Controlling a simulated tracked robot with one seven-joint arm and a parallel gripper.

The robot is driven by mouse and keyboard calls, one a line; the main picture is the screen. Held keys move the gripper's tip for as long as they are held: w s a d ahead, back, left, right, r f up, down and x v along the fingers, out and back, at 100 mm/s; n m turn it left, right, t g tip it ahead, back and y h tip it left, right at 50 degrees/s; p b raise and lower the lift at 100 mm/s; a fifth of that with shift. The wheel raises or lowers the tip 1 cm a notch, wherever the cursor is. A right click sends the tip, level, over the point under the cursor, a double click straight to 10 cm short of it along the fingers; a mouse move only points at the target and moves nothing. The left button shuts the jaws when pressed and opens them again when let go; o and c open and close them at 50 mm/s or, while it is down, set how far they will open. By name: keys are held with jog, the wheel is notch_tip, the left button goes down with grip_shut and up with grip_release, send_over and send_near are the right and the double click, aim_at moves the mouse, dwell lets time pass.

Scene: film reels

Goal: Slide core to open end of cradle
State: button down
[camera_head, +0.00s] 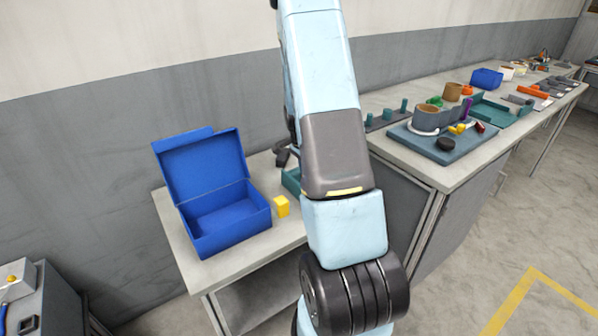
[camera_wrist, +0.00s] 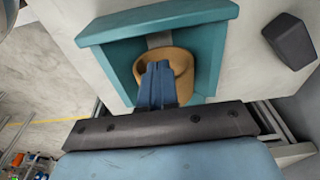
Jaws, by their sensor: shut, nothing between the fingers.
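In the wrist view, a tan ring-shaped core (camera_wrist: 181,62) sits in a teal cradle (camera_wrist: 222,12) with raised walls. My gripper (camera_wrist: 158,70) is shut with nothing between its fingers. Its blue fingers overlap the near part of the core in the picture; I cannot tell whether they touch it or reach inside it. The gripper hides part of the core and the cradle's near side. In the head view, only a corner of the teal cradle (camera_head: 291,181) shows behind my arm; the core and my gripper are hidden there.
An open blue box (camera_head: 228,218) and a yellow block (camera_head: 281,207) stand on the same table (camera_head: 172,226). A dark block (camera_wrist: 289,41) lies beside the cradle in the wrist view. Another bench (camera_head: 420,168) at the right holds many parts. Floor is clear at right.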

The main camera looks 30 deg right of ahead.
jog(key=shift+d, duration=1.1)
jog(key=shift+a, duration=0.1)
jog(key=shift+a, duration=0.1)
jog(key=shift+a, duration=1.05)
notch_tip(320, 180, up, 6)
dwell(0.4)
